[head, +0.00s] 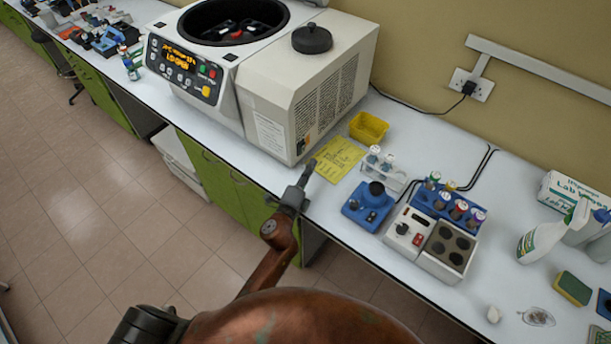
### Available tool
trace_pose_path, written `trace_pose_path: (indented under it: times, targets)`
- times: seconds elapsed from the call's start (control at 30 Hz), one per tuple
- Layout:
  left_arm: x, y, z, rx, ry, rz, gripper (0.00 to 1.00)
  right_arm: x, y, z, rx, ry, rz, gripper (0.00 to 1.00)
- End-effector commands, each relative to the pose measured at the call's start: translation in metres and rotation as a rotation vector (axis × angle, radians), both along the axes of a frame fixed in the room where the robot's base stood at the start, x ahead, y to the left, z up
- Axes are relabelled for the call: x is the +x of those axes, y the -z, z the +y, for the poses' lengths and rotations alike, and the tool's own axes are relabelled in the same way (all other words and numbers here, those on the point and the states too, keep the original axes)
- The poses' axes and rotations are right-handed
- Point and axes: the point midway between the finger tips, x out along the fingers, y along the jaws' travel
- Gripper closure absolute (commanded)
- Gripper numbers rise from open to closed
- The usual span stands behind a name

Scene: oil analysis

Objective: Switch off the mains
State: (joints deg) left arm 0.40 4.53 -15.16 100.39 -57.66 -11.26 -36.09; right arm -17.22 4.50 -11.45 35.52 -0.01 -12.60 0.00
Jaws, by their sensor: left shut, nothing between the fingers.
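A white double wall socket (482,91) is on the beige wall at the upper right, with a black plug (469,87) in its left side. A black cable runs from the plug toward the back of the large white centrifuge (240,75), whose lid is open and whose panel display (180,57) is lit. The small socket switches are too small to read. My left gripper (309,168) is shut and empty above the bench's front edge, in front of the centrifuge's right corner, well away from the socket. My right gripper is out of view.
A yellow sheet (339,159), yellow tray (368,127), clear tube rack (381,167), blue device (368,204) and a block heater (447,250) with a red switch crowd the bench right of my gripper.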

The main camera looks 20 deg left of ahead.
Motion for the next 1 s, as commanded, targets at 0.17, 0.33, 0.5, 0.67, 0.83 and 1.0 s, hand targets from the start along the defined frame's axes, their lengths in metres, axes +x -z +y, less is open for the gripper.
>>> trace_pose_path:
  times: [0.17,0.33,0.5,0.67,0.83,1.0]
  targets:
    - [0.033,-0.001,0.002,0.002,-0.002,0.001,1.00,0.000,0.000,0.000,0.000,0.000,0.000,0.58]
    - [0.039,-0.006,0.025,0.002,-0.001,-0.001,1.00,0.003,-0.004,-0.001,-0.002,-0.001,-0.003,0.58]
    - [0.042,-0.006,0.033,0.000,0.000,0.000,1.00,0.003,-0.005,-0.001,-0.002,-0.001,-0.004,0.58]
    - [0.042,-0.005,0.035,-0.001,0.000,0.001,1.00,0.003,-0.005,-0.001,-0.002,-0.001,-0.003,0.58]
    - [0.042,-0.006,0.035,-0.001,-0.001,0.001,1.00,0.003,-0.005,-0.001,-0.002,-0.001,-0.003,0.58]
    - [0.044,-0.011,0.039,-0.045,-0.001,0.017,1.00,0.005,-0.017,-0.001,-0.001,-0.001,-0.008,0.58]
